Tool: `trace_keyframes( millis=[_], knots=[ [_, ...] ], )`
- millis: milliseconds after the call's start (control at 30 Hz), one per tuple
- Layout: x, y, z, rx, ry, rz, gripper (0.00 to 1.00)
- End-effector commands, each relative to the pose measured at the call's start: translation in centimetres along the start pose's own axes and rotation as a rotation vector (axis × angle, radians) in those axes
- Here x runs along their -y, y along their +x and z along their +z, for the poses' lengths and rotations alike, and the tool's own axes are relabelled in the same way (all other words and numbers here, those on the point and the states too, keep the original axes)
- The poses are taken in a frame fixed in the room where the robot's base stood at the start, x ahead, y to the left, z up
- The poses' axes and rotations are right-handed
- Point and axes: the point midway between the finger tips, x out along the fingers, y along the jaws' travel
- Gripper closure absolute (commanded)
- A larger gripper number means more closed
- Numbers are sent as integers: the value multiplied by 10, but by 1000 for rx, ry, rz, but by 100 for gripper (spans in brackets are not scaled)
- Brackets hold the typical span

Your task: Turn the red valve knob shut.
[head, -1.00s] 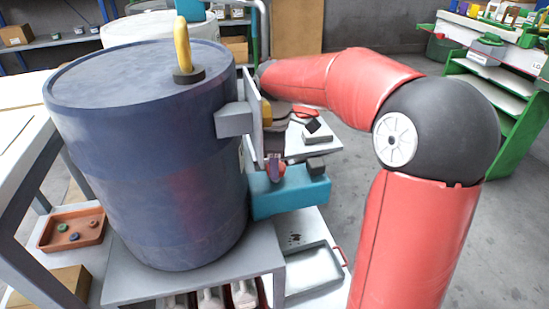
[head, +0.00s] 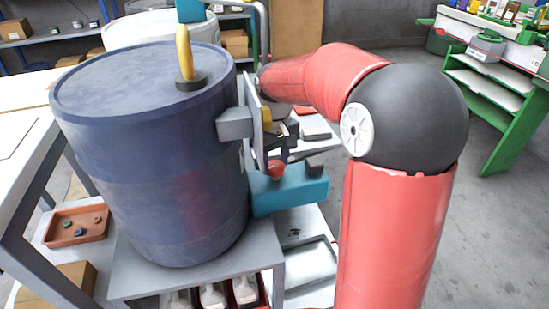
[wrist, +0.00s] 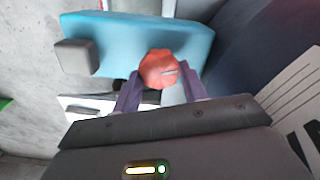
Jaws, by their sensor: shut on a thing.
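The red valve knob (wrist: 158,68) sits on the face of a teal box (wrist: 110,35) in the wrist view. In the head view the knob (head: 277,170) shows just right of the blue drum, on the teal box (head: 290,195). My gripper (wrist: 160,76) has its two purple fingers on either side of the knob, shut on it. A pale mark shows on the knob's right part. In the head view my gripper is small and partly hidden behind the panel on the drum's side. The finger contact is hidden there.
The blue drum (head: 140,160) stands close left, with a grey bracket and panel (head: 253,120) sticking out beside my wrist. A grey block (wrist: 75,56) projects from the teal box. A grey tray (head: 308,268) lies below. Open floor is at right.

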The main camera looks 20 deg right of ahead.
Motion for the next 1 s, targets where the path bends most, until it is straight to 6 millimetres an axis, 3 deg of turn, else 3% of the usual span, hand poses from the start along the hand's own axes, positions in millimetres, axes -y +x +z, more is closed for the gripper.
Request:
trace_keyframes(
  millis=[500, 1000],
  knots=[
    [-1, 0, -1, -3, 309, 0, 80],
    [-1, 0, -1, -3, 360, -1, 80]
  ],
)
